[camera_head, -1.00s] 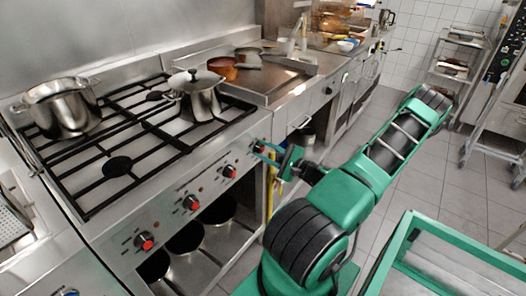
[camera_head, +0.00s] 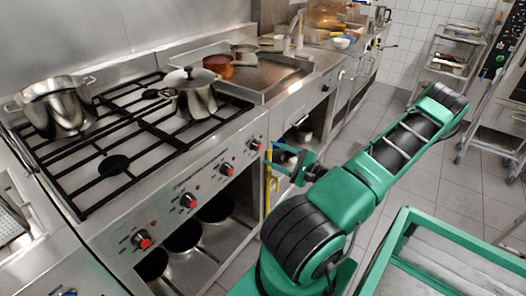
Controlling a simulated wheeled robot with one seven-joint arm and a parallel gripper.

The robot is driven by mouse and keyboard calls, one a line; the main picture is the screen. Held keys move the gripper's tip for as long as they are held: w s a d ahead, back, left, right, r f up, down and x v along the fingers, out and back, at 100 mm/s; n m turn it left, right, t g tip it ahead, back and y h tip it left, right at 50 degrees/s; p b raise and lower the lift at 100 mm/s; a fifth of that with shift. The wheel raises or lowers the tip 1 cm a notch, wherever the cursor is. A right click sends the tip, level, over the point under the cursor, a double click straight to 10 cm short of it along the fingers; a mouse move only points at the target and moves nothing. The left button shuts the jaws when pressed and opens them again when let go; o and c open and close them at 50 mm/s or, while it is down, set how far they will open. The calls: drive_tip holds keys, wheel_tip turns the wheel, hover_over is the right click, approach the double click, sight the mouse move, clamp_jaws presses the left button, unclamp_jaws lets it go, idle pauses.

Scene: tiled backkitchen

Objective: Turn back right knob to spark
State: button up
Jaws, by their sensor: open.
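The stove's front panel (camera_head: 168,218) carries a row of several red-and-black knobs. The farthest knob (camera_head: 255,144) is at the right end of the row. Another knob (camera_head: 227,169) is nearer along it, then one in the middle (camera_head: 188,200) and one at the near left end (camera_head: 143,240). My green gripper (camera_head: 268,157) is open and empty, just right of the farthest knob, with a small gap seeming to lie between fingertips and knob. The frame does not show clearly how far the knobs are turned, and I see no flame or spark.
A large steel pot (camera_head: 58,108) and a lidded pot (camera_head: 190,95) stand on the black burner grates. A steel griddle (camera_head: 270,80) lies beyond the stove. A green-edged cart (camera_head: 405,232) is at lower right; tiled floor (camera_head: 385,120) is free beyond my arm.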

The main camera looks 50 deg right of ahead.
drive_tip(key=shift+s+d, duration=0.2)
drive_tip(key=shift+s, duration=2.05)
drive_tip(key=a+n+g+y, duration=0.6)
drive_tip(key=a+n+g, duration=0.65)
drive_tip(key=a, duration=0.25)
drive_tip(key=s+a+r+n+g+h, duration=0.2)
drive_tip(key=s+r, duration=0.3)
drive_tip(key=r, duration=0.4)
drive_tip(key=s+a+r+n+g+h, duration=0.3)
drive_tip(key=s+a+r+n+h, duration=0.1)
drive_tip(key=r, duration=0.5)
drive_tip(key=shift+s+r+h, duration=0.3)
drive_tip(key=shift+s+h, duration=0.3)
drive_tip(key=shift+h, duration=0.1)
drive_tip(key=shift+a+g, duration=0.1)
drive_tip(key=shift+g, duration=0.15)
